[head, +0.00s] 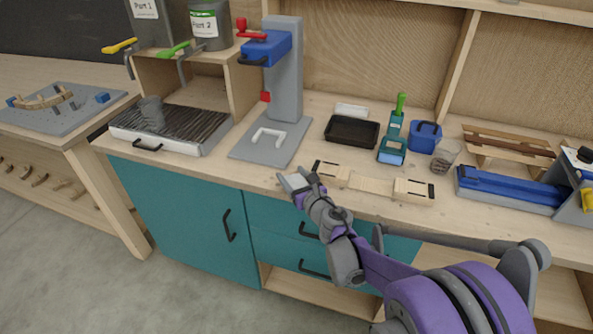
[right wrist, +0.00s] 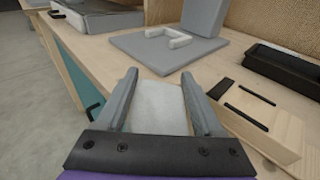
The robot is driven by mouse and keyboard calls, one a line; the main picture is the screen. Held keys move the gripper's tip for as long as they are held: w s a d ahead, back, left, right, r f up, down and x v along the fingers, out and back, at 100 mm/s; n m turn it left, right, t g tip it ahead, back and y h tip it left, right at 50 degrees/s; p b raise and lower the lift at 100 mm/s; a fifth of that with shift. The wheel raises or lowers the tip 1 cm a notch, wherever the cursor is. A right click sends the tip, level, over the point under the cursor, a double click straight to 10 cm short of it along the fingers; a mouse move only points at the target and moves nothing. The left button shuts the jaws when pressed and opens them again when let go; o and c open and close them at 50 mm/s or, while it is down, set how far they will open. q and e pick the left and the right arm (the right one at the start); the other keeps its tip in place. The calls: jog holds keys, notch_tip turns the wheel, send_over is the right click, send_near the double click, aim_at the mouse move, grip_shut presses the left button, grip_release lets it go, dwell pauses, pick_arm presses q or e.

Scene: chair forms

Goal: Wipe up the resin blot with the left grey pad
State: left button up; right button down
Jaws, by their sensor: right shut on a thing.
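My right gripper (head: 299,182) reaches in over the front edge of the workbench. In the right wrist view its two fingers (right wrist: 160,103) are shut on a pale grey pad (right wrist: 160,110). The pad lies flat between the fingers. Another whitish pad-like block (head: 350,111) lies behind the black tray. I cannot make out the resin blot in either view; it may be hidden. My left gripper is not in view.
A wooden form with black slots (head: 372,185) lies close to the right gripper. The grey press base (head: 245,150) with a white U-shaped piece is behind it. A black tray (head: 352,131), green-handled tool (head: 397,125), blue box (head: 425,138) and glass (head: 446,153) stand further right.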

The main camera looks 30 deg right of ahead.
jog(key=shift+w+a, duration=0.15)
jog(key=shift+a, duration=0.35)
jog(key=shift+w+d+r, duration=0.1)
jog(key=shift+w+d, duration=0.05)
jog(key=shift+w, duration=0.1)
jog(key=shift+w+d, duration=1.35)
jog(key=shift+d, duration=0.25)
